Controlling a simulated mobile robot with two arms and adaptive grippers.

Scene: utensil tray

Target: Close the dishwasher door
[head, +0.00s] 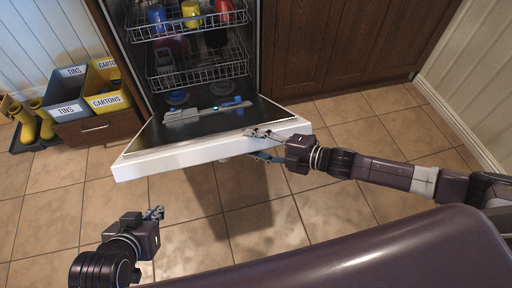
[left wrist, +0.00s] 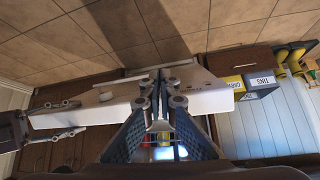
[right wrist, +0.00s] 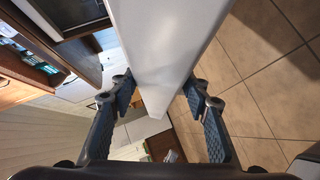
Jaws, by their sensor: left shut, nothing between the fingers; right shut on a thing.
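The dishwasher door (head: 210,150) is folded down, with its inner side facing up and its white edge towards me. My right gripper (head: 259,146) is shut on the door's front edge near its right corner, one finger above and one below. In the right wrist view the white door (right wrist: 165,45) runs between the fingers (right wrist: 160,85). My left gripper (head: 157,213) is shut and empty, low in front of the door and apart from it. In the left wrist view its fingers (left wrist: 160,78) meet in front of the white door (left wrist: 208,103).
The upper rack (head: 185,24) holds coloured cups and the lower rack (head: 198,74) holds dishes, both inside the dishwasher. Bins marked TINS (head: 68,92) and CARTONS (head: 107,86) stand at the left, beside yellow boots (head: 38,124). The tiled floor in front is clear.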

